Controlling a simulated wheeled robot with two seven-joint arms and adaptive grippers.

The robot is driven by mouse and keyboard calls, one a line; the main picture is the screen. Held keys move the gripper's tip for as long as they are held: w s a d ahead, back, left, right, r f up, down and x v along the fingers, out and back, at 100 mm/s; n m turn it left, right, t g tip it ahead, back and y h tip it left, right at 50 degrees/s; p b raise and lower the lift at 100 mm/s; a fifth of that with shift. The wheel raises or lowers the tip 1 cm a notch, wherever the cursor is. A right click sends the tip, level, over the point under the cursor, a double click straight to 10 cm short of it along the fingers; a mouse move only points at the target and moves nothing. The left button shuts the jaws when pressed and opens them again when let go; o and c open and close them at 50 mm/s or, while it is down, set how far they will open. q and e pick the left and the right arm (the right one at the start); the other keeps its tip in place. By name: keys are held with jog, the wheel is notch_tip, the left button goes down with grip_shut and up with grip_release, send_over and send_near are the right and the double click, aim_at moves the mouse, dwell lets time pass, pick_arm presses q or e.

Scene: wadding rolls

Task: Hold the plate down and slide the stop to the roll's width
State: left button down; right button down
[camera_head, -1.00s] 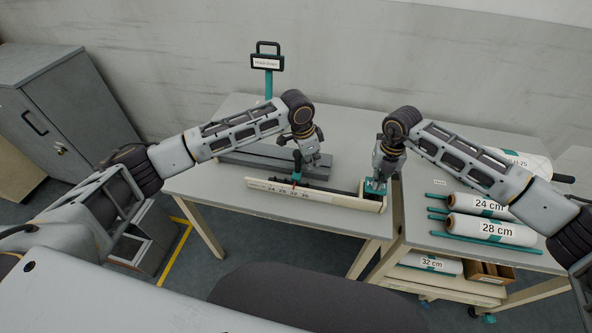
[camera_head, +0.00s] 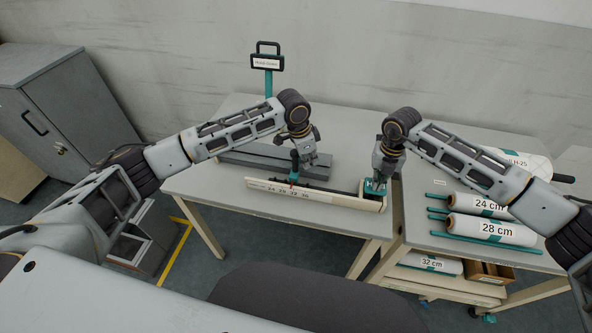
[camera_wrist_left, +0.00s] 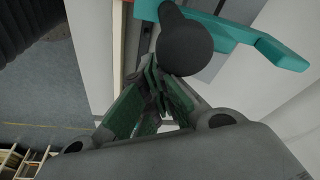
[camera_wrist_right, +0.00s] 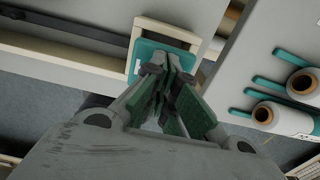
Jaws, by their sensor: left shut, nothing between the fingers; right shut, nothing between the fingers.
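The teal stop (camera_head: 294,163), with its black knob (camera_wrist_left: 188,45), stands on the cream scale rail (camera_head: 318,194), near its left-middle part. My left gripper (camera_head: 305,158) is shut and empty right beside the stop. In the left wrist view its fingertips (camera_wrist_left: 155,78) are close against the knob; whether they touch cannot be told. The teal plate (camera_wrist_right: 150,57) lies at the rail's right end by the cream end block. My right gripper (camera_head: 377,182) is shut and empty, with its fingertips (camera_wrist_right: 165,65) down at the plate, seemingly on it. They hide part of it.
Rolls marked 24 cm (camera_head: 484,205) and 28 cm (camera_head: 492,228) lie on the cart at right, with a 32 cm roll (camera_head: 428,262) below. A grey long bar (camera_head: 262,163) lies behind the rail. A sign on a teal post (camera_head: 267,63) stands behind.

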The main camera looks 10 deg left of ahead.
aim_at(295, 153)
pick_arm(q)
jog(key=a, duration=0.6)
jog(key=shift+a, duration=0.4)
pick_arm(e)
jog(key=shift+s+f, duration=0.1)
dwell(3.4)
pick_arm(q)
jog(key=shift+d, duration=0.25)
jog(key=shift+d, duration=0.95)
pick_arm(e)
jog(key=shift+r, duration=3.3)
